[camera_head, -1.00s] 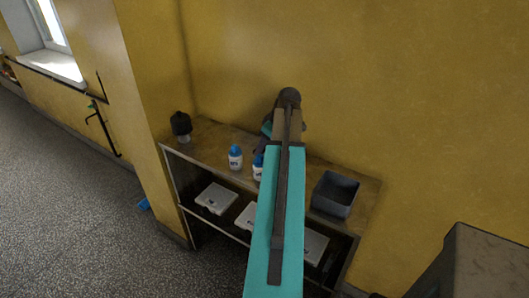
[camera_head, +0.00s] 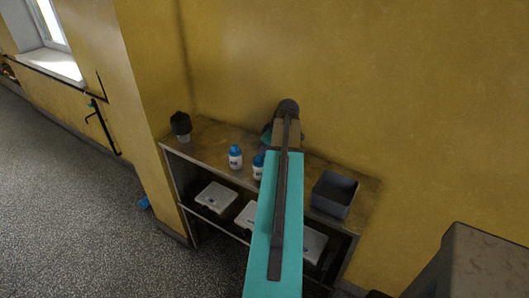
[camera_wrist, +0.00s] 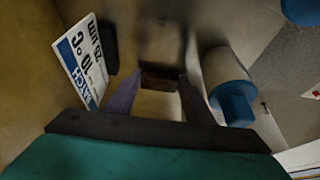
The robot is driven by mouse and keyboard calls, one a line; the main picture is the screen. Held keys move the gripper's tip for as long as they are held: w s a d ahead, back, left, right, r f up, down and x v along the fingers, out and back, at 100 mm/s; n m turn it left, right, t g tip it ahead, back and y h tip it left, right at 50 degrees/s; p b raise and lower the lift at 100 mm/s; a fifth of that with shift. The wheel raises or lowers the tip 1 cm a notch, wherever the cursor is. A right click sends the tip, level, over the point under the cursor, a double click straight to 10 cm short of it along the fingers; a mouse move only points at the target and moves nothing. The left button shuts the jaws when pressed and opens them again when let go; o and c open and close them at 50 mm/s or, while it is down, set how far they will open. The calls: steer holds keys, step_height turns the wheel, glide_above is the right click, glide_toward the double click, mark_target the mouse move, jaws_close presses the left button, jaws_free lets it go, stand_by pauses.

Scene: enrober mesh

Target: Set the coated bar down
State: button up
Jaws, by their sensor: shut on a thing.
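The coated bar (camera_wrist: 161,81) is a small dark brown block in the wrist view, between the tips of my gripper's two grey-purple fingers (camera_wrist: 161,87). My gripper is shut on it, above the brown worktop (camera_wrist: 156,104). I cannot tell whether the bar touches the surface. In the head view my own arm hides the gripper and the bar.
A white-and-blue label card (camera_wrist: 82,60) stands close left of the fingers. A blue-capped white bottle (camera_wrist: 220,70) is close on the right. On the bench, a grey bin (camera_head: 334,194) stands right and a dark-topped jar (camera_head: 181,126) left. White boxes (camera_head: 216,197) fill the lower shelf.

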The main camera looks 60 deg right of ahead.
steer(key=shift+f, duration=0.1)
steer(key=o, duration=0.5)
steer(key=shift+o, duration=0.2)
steer(key=shift+r, duration=0.2)
steer(key=b+v, duration=0.3)
steer(key=v, duration=0.9)
steer(key=shift+f, duration=0.1)
stand_by(0.4)
steer(key=shift+c, duration=1.2)
steer(key=shift+s+a, duration=0.1)
